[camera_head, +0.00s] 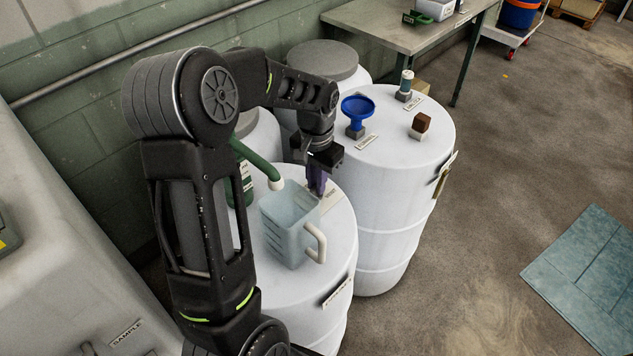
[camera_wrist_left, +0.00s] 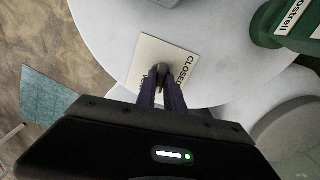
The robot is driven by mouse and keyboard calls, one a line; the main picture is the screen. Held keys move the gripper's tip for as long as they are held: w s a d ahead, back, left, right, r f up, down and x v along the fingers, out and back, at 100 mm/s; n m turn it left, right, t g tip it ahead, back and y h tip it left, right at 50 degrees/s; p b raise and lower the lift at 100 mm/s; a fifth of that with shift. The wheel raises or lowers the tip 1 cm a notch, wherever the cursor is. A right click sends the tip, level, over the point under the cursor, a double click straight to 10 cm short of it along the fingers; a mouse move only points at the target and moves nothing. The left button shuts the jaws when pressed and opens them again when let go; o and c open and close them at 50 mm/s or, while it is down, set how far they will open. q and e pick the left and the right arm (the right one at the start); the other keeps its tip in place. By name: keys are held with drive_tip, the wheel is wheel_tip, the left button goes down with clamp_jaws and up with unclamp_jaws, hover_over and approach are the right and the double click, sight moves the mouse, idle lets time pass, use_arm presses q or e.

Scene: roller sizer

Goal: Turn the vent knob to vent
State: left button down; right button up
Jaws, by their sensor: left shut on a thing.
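The vent knob (camera_wrist_left: 158,73) is a small grey knob on a cream label plate (camera_wrist_left: 150,50) on top of the front white drum (camera_head: 341,232). "CLOSED" reads along one side of the plate; the other lettering is mostly hidden by my fingers. My left gripper (camera_head: 317,190) reaches down from above with its dark purple fingers shut on the knob. In the left wrist view the fingertips (camera_wrist_left: 160,84) sit on either side of the knob. In the head view the fingers hide the knob. My right gripper is not in view.
A clear pitcher (camera_head: 286,228) with a cream handle stands close to the gripper on the same drum. A green bottle (camera_wrist_left: 286,28) stands beside it. A second drum (camera_head: 395,205) bears a blue funnel (camera_head: 357,112). A bench (camera_head: 405,30) stands behind.

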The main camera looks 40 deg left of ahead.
use_arm(q)
drive_tip(key=shift+m, duration=0.8)
drive_tip(key=c, duration=1.4)
unclamp_jaws()
drive_tip(key=shift+c, duration=0.2)
wheel_tip(320, 180, up, 8)
drive_tip(key=shift+f+b, duration=0.1)
drive_tip(key=shift+b, duration=0.4)
